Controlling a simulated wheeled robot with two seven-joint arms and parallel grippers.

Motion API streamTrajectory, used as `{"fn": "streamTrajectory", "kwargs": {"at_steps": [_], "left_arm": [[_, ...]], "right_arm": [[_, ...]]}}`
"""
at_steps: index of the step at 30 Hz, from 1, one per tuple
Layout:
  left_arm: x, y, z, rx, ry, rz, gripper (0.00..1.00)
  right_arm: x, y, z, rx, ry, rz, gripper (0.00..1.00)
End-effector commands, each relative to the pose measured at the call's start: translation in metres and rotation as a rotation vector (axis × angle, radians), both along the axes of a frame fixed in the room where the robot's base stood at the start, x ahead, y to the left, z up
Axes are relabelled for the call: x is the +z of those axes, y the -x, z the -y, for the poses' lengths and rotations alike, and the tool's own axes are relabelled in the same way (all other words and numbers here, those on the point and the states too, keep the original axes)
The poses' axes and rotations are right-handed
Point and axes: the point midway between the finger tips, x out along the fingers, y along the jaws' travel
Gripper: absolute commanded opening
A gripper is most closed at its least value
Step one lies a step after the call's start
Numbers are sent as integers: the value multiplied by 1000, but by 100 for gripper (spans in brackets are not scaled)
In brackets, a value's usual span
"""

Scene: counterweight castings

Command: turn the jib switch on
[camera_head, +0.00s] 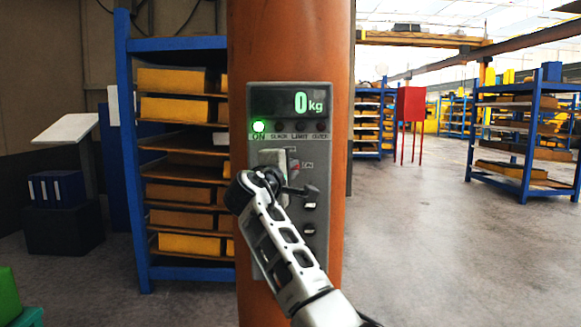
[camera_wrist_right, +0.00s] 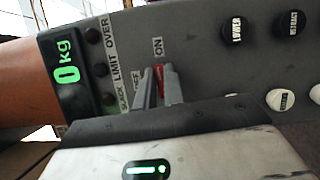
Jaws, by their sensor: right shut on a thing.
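A grey control panel (camera_head: 318,240) is mounted on an orange column (camera_head: 250,60). Its display (camera_head: 307,102) reads 0 kg, and the lamp (camera_head: 258,126) above the ON label glows green. My right gripper (camera_head: 268,178) is at the middle of the panel and covers part of it. The lever's exact position is hard to tell. My left gripper is out of view.
Dark knobs marked LOWER (camera_wrist_right: 236,28) and RETRACT (camera_wrist_right: 292,22) and a white button (camera_wrist_right: 280,100) sit close to the gripper. A blue rack (camera_head: 135,150) with yellow bins stands behind the column on the left.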

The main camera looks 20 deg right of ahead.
Motion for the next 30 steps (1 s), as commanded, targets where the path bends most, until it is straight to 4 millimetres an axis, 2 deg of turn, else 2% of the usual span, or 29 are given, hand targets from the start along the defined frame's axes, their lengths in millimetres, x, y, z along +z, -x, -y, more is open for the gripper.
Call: {"fn": "streamTrajectory", "kwargs": {"at_steps": [7,22,23,24,25,30], "left_arm": [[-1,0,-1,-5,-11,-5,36],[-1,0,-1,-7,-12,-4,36],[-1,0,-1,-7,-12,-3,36],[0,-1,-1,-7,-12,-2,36],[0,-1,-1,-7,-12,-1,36],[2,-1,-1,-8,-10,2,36]], "right_arm": [[-1,0,-1,2,-70,18,0],[-1,0,0,1,-87,23,0],[-1,0,0,1,-87,23,16],[-1,0,0,1,-87,23,27],[-1,0,0,1,-86,22,32],[-1,0,0,1,-84,23,32]]}}
